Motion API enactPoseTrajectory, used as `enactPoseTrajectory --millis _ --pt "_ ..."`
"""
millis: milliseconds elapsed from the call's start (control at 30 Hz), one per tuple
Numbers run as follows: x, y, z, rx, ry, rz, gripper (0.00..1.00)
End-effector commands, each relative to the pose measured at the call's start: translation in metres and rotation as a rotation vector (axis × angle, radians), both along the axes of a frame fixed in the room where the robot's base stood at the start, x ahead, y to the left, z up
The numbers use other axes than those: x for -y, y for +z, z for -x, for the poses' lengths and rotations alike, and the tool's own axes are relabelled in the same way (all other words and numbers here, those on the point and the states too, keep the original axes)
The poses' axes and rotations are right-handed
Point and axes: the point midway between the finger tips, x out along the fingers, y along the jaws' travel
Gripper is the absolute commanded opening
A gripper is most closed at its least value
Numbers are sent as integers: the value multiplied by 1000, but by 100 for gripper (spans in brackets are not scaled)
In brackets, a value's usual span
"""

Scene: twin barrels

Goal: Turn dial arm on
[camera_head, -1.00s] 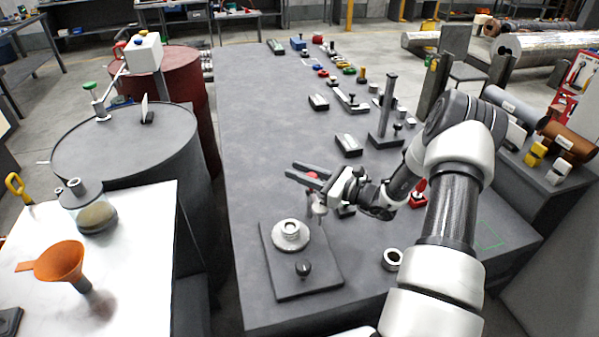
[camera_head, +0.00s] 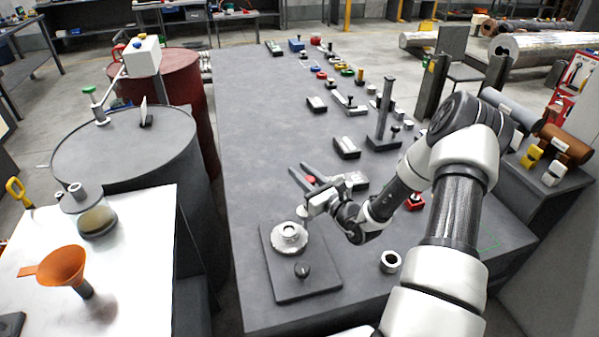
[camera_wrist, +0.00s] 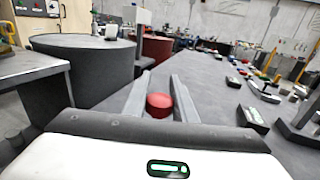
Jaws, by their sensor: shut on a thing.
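A dark square plate (camera_head: 271,280) lies at the near left of the grey bench. The red knob (camera_wrist: 159,104) also shows between the fingers in the wrist view. What lies under the knob, and how it joins the dial, is mostly hidden by my gripper.
A metal ring (camera_head: 390,261) lies right of the plate. A tall post stand (camera_head: 384,120) and several small blocks stand farther back. A white table (camera_head: 130,225) with an orange funnel (camera_head: 62,267) is at the left. The left middle of the bench is clear.

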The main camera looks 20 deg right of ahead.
Motion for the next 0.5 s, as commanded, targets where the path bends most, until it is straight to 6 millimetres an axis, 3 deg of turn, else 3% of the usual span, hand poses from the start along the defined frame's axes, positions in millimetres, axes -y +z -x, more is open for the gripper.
enactPoseTrajectory --millis 500 --pt "15 4 -1 -5 -442 -4 0"
